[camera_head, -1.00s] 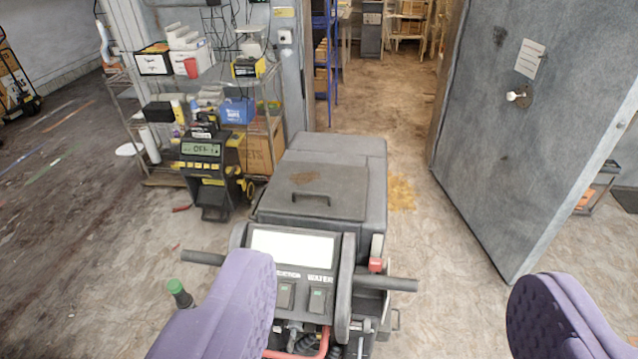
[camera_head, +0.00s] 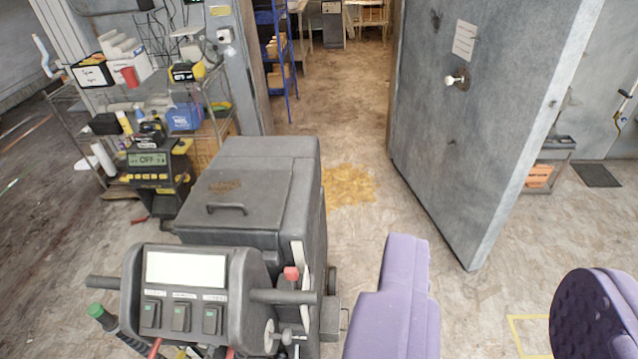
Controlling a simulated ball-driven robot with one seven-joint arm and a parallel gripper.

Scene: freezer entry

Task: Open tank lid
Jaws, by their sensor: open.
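The tank lid (camera_head: 262,190) is the dark grey top panel of a floor-cleaning machine (camera_head: 268,262), with a black bar handle (camera_head: 227,208) near its front left. The lid lies flat and closed on the machine. My gripper (camera_head: 492,300) has two purple pads at the lower right, wide apart with nothing between them. It is to the right of the machine and nearer to me than the lid, not touching the handle. The machine's control panel (camera_head: 187,270) with its handlebars faces me on the near side.
A wire shelf (camera_head: 213,100) with boxes and a black-and-yellow device (camera_head: 160,175) stand to the left. A large grey door (camera_head: 485,110) stands open on the right, beside a doorway with a stained floor. The floor (camera_head: 450,300) between machine and door is clear.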

